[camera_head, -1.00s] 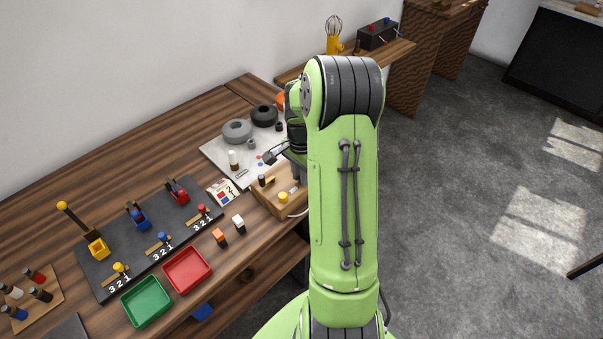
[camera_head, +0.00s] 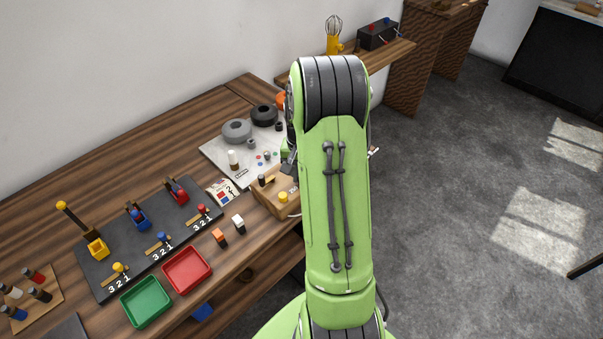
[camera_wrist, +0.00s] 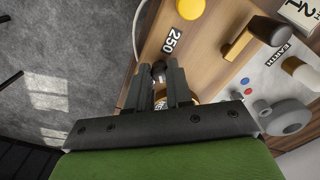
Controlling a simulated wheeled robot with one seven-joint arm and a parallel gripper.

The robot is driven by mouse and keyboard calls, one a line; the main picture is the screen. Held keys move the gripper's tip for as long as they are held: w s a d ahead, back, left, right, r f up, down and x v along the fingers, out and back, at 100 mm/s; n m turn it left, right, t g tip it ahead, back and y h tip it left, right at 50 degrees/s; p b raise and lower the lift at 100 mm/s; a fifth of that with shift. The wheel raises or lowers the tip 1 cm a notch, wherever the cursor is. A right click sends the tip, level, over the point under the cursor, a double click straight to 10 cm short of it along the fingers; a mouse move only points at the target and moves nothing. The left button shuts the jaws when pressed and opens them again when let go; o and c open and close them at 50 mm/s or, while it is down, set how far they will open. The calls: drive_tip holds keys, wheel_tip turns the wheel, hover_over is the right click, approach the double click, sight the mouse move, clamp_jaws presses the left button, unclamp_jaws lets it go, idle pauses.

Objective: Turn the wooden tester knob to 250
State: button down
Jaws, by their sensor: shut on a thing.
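The wooden tester (camera_head: 268,196) is a wooden box at the right end of the bench, partly hidden behind my arm. It also shows in the wrist view (camera_wrist: 213,38) with a white "250" label (camera_wrist: 172,40). My gripper (camera_wrist: 167,74) is over the tester beside that label, its fingers close together. A small dark part, which looks like the tester knob (camera_wrist: 158,68), shows at the fingertips; my gripper is shut on it. The fingers hide most of the knob, so its pointing direction cannot be told.
The tester also carries a yellow button (camera_wrist: 190,8) and a black lever (camera_wrist: 268,30). A pale board (camera_head: 214,150) with grey and black round parts lies behind it. An orange block (camera_head: 219,235) and a white block (camera_head: 238,222) stand left. Open floor lies right.

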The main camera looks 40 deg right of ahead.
drive_tip(key=n, duration=0.7)
drive_tip(key=n+b, duration=0.1)
drive_tip(key=n, duration=0.5)
drive_tip(key=shift+n, duration=0.3)
drive_tip(key=n, duration=0.4)
drive_tip(key=shift+b, duration=0.3)
drive_tip(key=n, duration=0.4)
drive_tip(key=shift+n+b, duration=0.3)
drive_tip(key=shift+r, duration=0.1)
drive_tip(key=c, duration=1)
unclamp_jaws()
